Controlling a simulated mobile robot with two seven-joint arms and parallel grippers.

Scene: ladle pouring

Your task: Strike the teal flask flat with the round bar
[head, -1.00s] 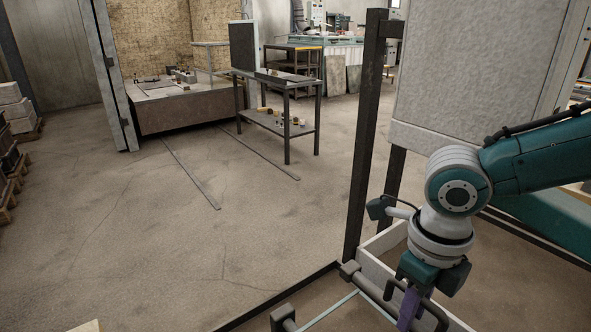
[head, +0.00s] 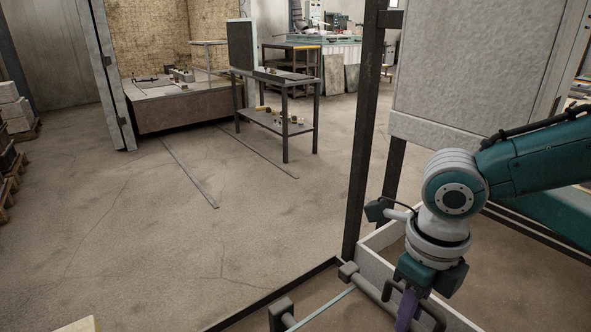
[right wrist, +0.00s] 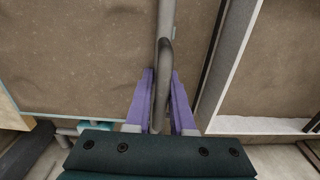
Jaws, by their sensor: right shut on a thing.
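My right gripper (head: 405,318) has purple fingers and is at the lower right of the head view. In the right wrist view its fingers (right wrist: 160,95) are closed around a dark loop handle. The handle appears to belong to the grey round bar (right wrist: 166,18), which runs away from the fingers. The bar (head: 371,291) also shows in the head view, lying across the near edge of the work area. A teal edge of the flask (head: 334,303) shows beside it, and brown sand fills the flask in the wrist view (right wrist: 70,60). Most of the flask is outside the head view. My left gripper is not in view.
A white-walled box (head: 378,262) holding brown sand lies right of the bar. A dark upright post (head: 361,140) and a grey cabinet (head: 470,70) stand behind it. A dark metal table (head: 285,90) stands farther back. The floor to the left is open.

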